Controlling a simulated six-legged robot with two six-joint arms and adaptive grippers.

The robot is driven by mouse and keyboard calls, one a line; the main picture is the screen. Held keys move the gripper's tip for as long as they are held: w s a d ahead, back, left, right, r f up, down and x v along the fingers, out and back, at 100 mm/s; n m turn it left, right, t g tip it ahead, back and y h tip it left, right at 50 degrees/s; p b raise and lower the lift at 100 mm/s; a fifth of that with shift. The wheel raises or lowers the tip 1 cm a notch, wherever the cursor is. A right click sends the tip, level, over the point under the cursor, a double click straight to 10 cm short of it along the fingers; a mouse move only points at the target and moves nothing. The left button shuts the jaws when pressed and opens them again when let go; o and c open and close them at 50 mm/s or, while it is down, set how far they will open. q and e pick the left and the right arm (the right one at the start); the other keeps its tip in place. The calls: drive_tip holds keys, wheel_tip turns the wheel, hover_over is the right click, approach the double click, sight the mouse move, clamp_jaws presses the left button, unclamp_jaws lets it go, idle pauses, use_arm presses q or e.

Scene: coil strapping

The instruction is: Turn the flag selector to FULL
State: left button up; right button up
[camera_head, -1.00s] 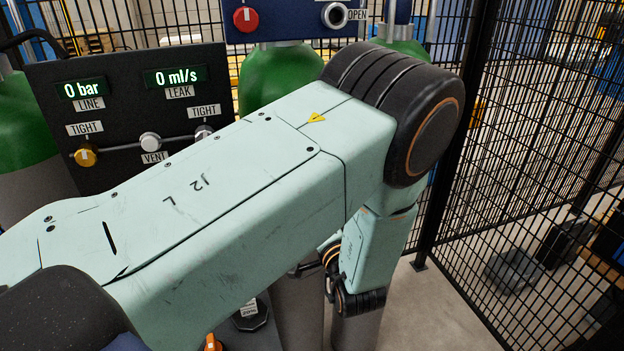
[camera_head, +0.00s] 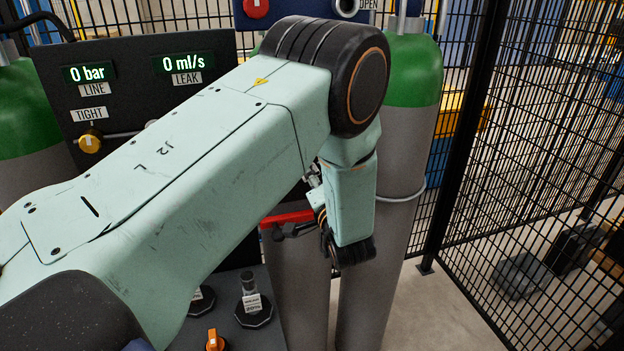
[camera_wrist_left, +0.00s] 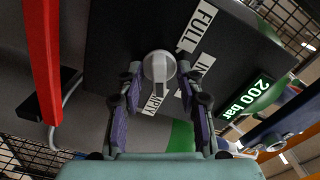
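In the left wrist view, the selector's round grey knob (camera_wrist_left: 159,66) sits on a dark panel. The FULL label (camera_wrist_left: 198,27) is above right of it; a second label (camera_wrist_left: 196,75), partly covered by a finger, is at its right. A partly covered label ending in "PTY" (camera_wrist_left: 157,105) is below. The knob's ridge seems to point down towards that label. My left gripper (camera_wrist_left: 160,76) is open, with a fingertip on each side of the knob; I cannot tell whether they touch it. In the head view my left arm hides the selector. My right gripper is not in view.
A 200 bar readout (camera_wrist_left: 247,99) and a red bar (camera_wrist_left: 42,60) flank the panel in the wrist view. In the head view, gas cylinders (camera_head: 385,230) stand behind my arm, a gauge panel (camera_head: 130,75) at left, an orange knob (camera_head: 214,341) below, and a mesh fence (camera_head: 530,150) at right.

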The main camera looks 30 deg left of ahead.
use_arm(q)
drive_tip(key=shift+a, duration=0.15)
drive_tip(key=shift+c, duration=0.7)
drive_tip(key=shift+w+d, duration=0.1)
drive_tip(key=shift+d, duration=0.2)
drive_tip(key=c, duration=0.4)
drive_tip(key=shift+a, duration=0.15)
clamp_jaws()
